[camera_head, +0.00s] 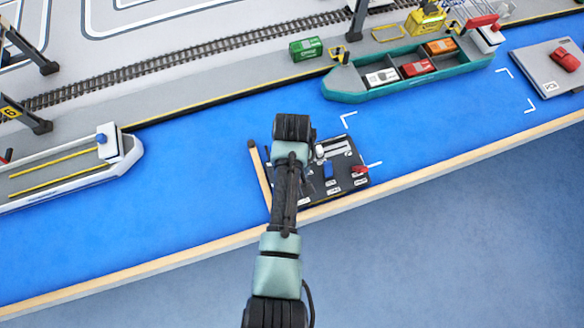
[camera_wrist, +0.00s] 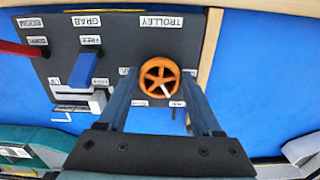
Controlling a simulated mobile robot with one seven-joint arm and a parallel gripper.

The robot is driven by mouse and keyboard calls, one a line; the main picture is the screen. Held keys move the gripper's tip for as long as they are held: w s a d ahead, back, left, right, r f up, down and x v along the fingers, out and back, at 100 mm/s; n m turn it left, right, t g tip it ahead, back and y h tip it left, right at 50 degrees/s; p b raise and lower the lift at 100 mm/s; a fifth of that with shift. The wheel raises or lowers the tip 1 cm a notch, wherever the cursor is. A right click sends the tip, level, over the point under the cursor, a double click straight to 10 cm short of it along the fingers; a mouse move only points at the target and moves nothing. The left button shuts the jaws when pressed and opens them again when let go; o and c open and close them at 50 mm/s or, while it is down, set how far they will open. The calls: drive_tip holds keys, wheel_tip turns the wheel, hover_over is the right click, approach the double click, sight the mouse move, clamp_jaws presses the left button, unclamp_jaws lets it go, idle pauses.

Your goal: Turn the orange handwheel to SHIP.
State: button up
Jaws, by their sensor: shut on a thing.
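The orange handwheel (camera_wrist: 160,80) sits on the dark control panel (camera_wrist: 118,32) under the word TROLLEY, which appears upside down in the wrist view. A pale mark on the wheel points down and slightly right in that view. Small white labels lie around the wheel, too small or covered to read. My gripper (camera_wrist: 164,84) is shut on the wheel, one finger on each side of its rim. In the head view my arm covers the wheel, and the panel (camera_head: 347,185) shows to its right.
Beside the wheel, the panel carries a blue lever (camera_wrist: 83,70), a red lever (camera_wrist: 20,48) and a white slider (camera_wrist: 97,102). A teal ship (camera_head: 345,85) with containers and a white vessel (camera_head: 75,175) lie on the blue water. A green container (camera_head: 306,49) stands on the quay.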

drive_tip(key=o, duration=1.4)
drive_tip(key=shift+c, duration=0.2)
wheel_tip(320, 180, up, 13)
